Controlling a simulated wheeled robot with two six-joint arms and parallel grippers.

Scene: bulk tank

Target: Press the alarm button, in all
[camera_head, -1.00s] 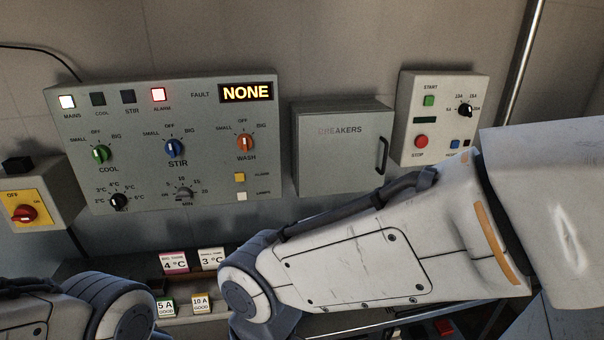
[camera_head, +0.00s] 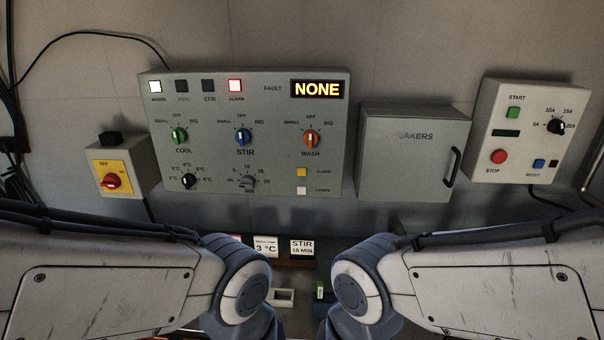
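The grey control panel (camera_head: 215,95) is on the wall at centre left. Its yellow button (camera_head: 300,172) sits at the lower right, above a white lamps button (camera_head: 301,190). The yellow button's small label seems to read ALARM. The red alarm lamp (camera_head: 235,86) at the top is lit, and the fault display (camera_head: 318,89) reads NONE. Nothing touches the yellow button. My two arms come in from the lower left and lower right, below the panel. Both grippers are out of view.
A closed breakers box (camera_head: 412,150) is right of the panel. A start/stop box (camera_head: 485,110) is at far right, and a yellow switch box (camera_head: 125,160) with a red knob at left. Cards, including STIR 10 MIN (camera_head: 302,247), stand below, partly hidden by my arms.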

